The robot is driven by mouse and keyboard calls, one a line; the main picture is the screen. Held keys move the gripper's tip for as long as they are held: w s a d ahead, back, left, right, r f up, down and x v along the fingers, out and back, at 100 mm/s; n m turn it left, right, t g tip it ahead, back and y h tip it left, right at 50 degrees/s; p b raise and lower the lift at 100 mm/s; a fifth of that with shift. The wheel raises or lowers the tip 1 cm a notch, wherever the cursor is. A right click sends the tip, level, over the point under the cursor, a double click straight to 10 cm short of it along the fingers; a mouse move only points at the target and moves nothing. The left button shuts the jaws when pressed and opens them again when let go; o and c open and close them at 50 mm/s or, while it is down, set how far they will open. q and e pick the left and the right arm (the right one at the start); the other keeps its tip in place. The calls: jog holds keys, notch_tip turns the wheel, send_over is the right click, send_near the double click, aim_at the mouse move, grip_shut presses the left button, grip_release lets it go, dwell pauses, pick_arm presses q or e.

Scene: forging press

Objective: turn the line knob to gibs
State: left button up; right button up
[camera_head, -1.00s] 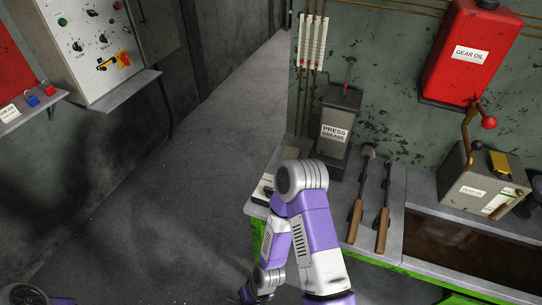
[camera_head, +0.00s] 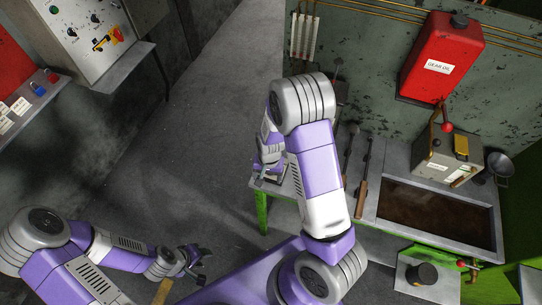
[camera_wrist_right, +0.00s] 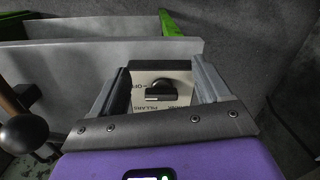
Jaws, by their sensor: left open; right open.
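The line knob (camera_wrist_right: 160,91) is a black bar knob on a pale lettered plate (camera_wrist_right: 150,72). Its bar lies crosswise in the right wrist view, with a pale mark at its left end. "PILLARS" reads below it and part of "OFF" shows to its left; I cannot make out "gibs". My right gripper (camera_wrist_right: 160,78) is open, its fingers on either side of the knob with gaps showing. In the head view the right gripper (camera_head: 267,172) is at the bench's left end, partly hidden by my arm. My left gripper (camera_head: 197,262) is open and empty at lower left.
The grey bench (camera_head: 393,160) carries long-handled tools (camera_head: 361,190) and a brown-filled trough (camera_head: 437,218). A gear oil tank (camera_head: 440,58) hangs on the wall. A control box (camera_head: 82,30) is at upper left. The floor between is clear.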

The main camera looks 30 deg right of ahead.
jog(key=w+d+r, duration=0.1)
jog(key=w+d+r+m, duration=0.1)
jog(key=r, duration=0.1)
jog(key=w+d+r+m, duration=0.1)
jog(key=r, duration=0.1)
jog(key=shift+w+d+r+h, duration=0.1)
jog(key=shift+w+r+h, duration=0.1)
jog(key=shift+h, duration=0.1)
jog(key=shift+f+b, duration=0.4)
jog(key=shift+f, duration=3.15)
jog(key=shift+c, duration=0.4)
jog(key=shift+d, duration=0.1)
jog(key=c, duration=1)
